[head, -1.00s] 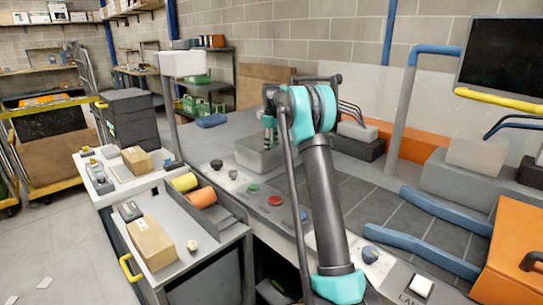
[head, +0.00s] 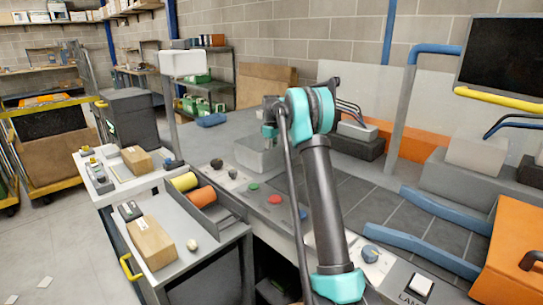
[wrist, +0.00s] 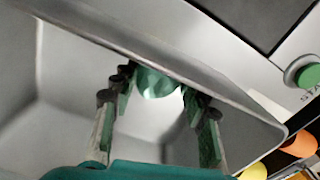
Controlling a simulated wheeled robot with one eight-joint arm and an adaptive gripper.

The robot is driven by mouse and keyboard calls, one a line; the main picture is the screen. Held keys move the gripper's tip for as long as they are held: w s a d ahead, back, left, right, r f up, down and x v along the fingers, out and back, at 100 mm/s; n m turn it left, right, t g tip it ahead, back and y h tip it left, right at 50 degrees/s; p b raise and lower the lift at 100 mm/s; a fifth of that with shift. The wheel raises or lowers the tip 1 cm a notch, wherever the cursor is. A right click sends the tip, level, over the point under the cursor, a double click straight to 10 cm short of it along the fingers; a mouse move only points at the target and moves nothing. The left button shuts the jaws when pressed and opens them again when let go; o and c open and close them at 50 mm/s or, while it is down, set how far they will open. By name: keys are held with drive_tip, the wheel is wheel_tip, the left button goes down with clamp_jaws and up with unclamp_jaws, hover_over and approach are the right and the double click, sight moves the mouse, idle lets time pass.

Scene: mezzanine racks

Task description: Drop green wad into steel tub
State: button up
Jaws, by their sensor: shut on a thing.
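The steel tub (head: 257,160) stands on the grey worktop, left of my forearm in the head view. In the wrist view its pale inner wall (wrist: 65,75) and rim fill much of the picture. My gripper (head: 269,138) is over the tub, pointing down. In the wrist view my gripper (wrist: 158,88) is shut on the green wad (wrist: 158,82), which shows between the fingertips. The wad's upper edge is cut off by the tub's rim line in that view. The wad cannot be made out in the head view.
Green (head: 253,186) and red (head: 274,199) buttons line the worktop's front edge. Yellow (head: 184,181) and orange (head: 201,196) rolls lie in a grey tray to the left. A dark block with a grey top (head: 357,142) stands right of the tub, behind my arm.

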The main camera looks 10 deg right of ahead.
drive_tip(key=shift+f, duration=0.2)
drive_tip(key=o, duration=0.8)
wheel_tip(320, 180, up, 13)
drive_tip(key=shift+r, duration=0.15)
